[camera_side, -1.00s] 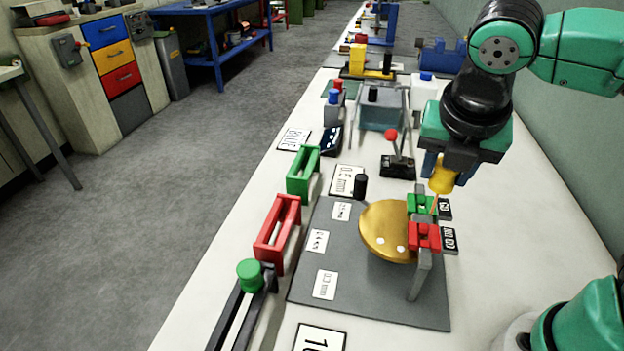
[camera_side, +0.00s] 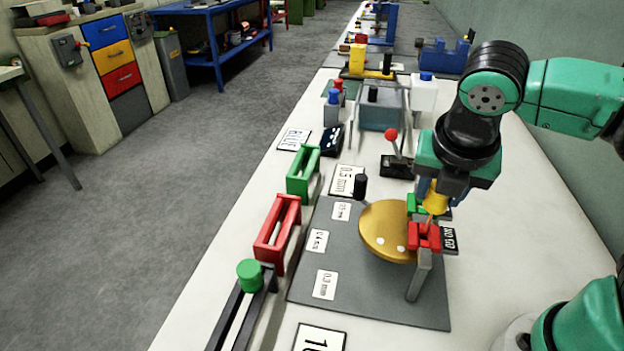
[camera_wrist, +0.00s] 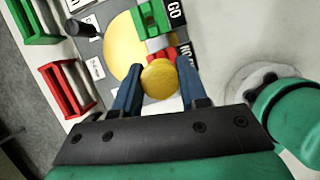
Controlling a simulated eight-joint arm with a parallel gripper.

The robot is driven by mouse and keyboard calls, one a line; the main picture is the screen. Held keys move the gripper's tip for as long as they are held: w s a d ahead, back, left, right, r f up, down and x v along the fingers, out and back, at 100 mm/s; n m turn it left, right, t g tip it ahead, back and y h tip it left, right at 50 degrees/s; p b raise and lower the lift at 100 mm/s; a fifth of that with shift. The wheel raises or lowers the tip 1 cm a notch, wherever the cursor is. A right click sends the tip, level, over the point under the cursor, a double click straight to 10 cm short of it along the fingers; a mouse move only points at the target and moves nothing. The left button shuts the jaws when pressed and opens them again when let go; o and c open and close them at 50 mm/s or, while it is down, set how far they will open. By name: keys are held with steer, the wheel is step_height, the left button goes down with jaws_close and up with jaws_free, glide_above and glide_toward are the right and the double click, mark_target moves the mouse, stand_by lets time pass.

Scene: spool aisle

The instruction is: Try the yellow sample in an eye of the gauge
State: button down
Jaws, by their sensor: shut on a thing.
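The yellow sample (camera_side: 436,203) is held by its knob in my gripper (camera_side: 434,188), and its thin lower end points down at the red eye. In the wrist view the yellow knob (camera_wrist: 160,77) sits between my blue fingers (camera_wrist: 160,92) and covers part of the red NO GO eye (camera_wrist: 161,53). The gauge has a green GO eye (camera_wrist: 151,19) and the red eye (camera_side: 424,237) side by side beside a brass disc (camera_side: 383,228). My gripper partly hides the green eye in the side view. I cannot tell whether the tip is inside the red eye.
The gauge stands on a grey mat (camera_side: 330,292) with small label cards. A red rack (camera_side: 277,233) and a green rack (camera_side: 303,171) stand left of it. A black-knobbed post (camera_side: 360,187) and a red-topped lever (camera_side: 392,135) stand close behind.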

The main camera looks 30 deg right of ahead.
steer(key=shift+f, duration=0.15)
steer(key=shift+f, duration=2.45)
steer(key=shift+r, duration=3.5)
